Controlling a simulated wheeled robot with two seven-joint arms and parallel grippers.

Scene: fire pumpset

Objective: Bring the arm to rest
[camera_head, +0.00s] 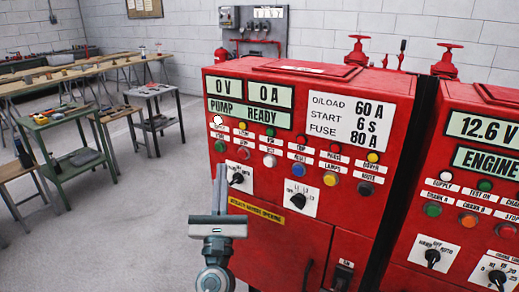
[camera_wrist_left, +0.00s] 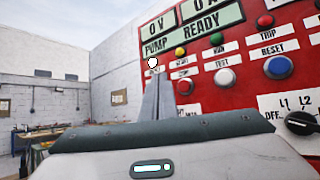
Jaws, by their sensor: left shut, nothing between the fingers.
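My left gripper (camera_head: 220,190) stands upright in front of the left edge of the red pump cabinet (camera_head: 310,225). Its fingers are together with nothing between them. The fingertips lie just below the row of small buttons in the head view. In the left wrist view the shut fingers (camera_wrist_left: 158,100) point up toward the panel, with the tips beside the white lamp (camera_wrist_left: 153,63). I cannot tell whether they touch the panel. A black rotary knob (camera_head: 237,178) is just right of the fingers. My right gripper is not in view.
A second red cabinet (camera_head: 480,200) stands at the right. Red valve handwheels (camera_head: 358,50) rise behind the cabinets. A green trolley (camera_head: 62,155) and workbenches (camera_head: 80,68) stand at the left. The grey floor (camera_head: 130,235) between them and the cabinet is clear.

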